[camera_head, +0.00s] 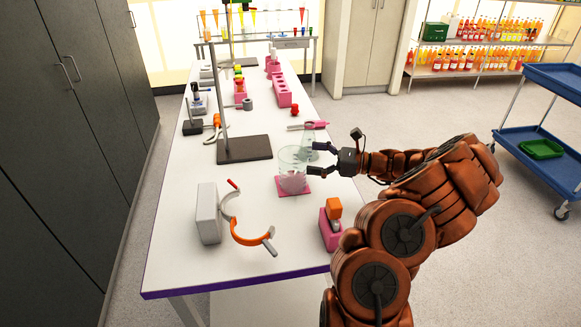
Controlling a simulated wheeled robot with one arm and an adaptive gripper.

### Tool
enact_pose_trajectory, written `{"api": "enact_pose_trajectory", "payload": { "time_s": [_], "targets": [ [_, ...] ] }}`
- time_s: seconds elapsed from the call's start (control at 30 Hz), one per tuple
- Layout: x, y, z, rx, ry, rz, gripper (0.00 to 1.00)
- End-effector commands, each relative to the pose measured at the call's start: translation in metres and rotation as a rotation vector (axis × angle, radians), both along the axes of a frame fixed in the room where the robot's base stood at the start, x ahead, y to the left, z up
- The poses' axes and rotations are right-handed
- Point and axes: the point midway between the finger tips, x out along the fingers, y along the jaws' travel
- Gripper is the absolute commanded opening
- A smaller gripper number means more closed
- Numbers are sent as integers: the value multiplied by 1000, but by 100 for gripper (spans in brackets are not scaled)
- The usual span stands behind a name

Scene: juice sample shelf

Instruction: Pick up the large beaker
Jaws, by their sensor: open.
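A large clear glass beaker (292,172) stands upright on a pink square mat (294,192) on the white lab table (185,240). It looks pinkish near its bottom. My gripper (311,158) is open at the right of the beaker, with its two dark fingers pointing left toward it. The fingertips overlap the beaker's right edge in the picture; I cannot tell whether they touch it. A smaller clear glass vessel (308,134) stands just behind the beaker, partly hidden by the upper finger.
A dark stand base with an upright rod (244,150) is close behind and left. A grey block (208,212) and orange clamp rings (252,238) lie front left. A pink block with an orange top (331,226) stands front right. A pink rack (281,92) is farther back.

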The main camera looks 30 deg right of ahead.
Motion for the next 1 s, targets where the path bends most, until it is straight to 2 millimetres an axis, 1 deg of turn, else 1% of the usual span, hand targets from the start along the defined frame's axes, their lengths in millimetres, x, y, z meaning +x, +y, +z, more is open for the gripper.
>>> {"api": "enact_pose_trajectory", "payload": {
  "time_s": [0.03,0.07,0.1,0.13,0.37,0.53,0.7,0.87,1.0],
  "targets": [
    [-3,-13,-6,22,12,-33,100],
    [-5,-20,-9,33,17,-50,100],
    [-4,-18,-19,33,16,-47,100],
    [-4,-18,-22,32,15,-45,100],
    [-4,-19,-41,34,15,-48,100],
    [0,-15,-42,36,15,-49,100],
    [13,-4,-41,35,16,-47,100],
    [19,0,-40,34,16,-52,100],
    [31,10,-38,33,16,-49,100]
  ]
}}
